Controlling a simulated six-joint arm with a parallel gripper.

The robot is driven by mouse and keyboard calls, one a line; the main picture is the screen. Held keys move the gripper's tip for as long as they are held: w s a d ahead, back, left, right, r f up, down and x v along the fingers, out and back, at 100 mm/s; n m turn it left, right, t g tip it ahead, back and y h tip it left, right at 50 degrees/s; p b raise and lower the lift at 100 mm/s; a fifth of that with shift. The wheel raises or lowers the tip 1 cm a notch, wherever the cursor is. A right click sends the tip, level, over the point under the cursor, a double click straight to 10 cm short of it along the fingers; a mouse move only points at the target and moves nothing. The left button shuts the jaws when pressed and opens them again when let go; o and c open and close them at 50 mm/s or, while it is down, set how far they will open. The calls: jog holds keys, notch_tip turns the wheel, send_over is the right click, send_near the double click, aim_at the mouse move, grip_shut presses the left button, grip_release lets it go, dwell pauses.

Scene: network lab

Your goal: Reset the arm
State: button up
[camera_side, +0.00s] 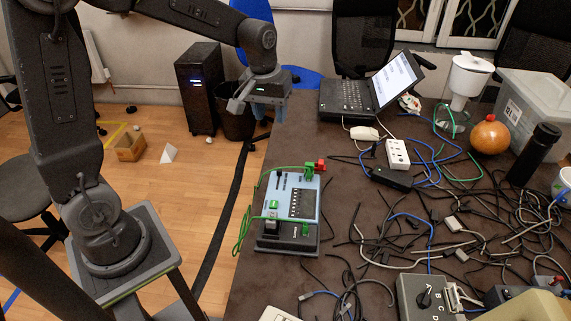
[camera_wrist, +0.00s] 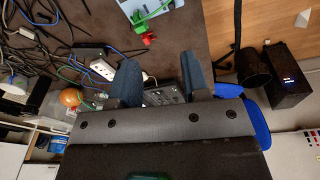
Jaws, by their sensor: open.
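The tester (camera_side: 288,206) is a light-blue panel on a dark base, lying near the table's left edge in the side view. The mode slider is too small to make out surely. In the wrist view only an edge of the tester (camera_wrist: 140,8) shows at the top, with the red plug (camera_wrist: 149,39) beside it. My gripper (camera_wrist: 163,76) is open and empty, its two dark-blue fingers apart. In the side view it hangs above the table's far left corner, behind and above the tester, not touching it.
A laptop (camera_side: 345,97) stands at the back of the table. A white power strip (camera_side: 397,154), tangled cables (camera_side: 470,235), an orange round object (camera_side: 489,136) and a black cylinder (camera_side: 534,154) fill the right. A grey switch box (camera_side: 425,300) is in front. Bare table surrounds the tester's far side.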

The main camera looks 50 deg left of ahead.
jog(key=s+d+r+m+t, duration=0.2)
jog(key=s+d+r+m, duration=0.1)
jog(key=s, duration=0.6)
jog(key=s+d+r+m+t, duration=0.2)
jog(key=s+d+r+m, duration=0.1)
jog(key=s, duration=0.7)
jog(key=shift+d+r, duration=0.4)
jog(key=shift+d, duration=0.2)
jog(key=shift+w, duration=0.1)
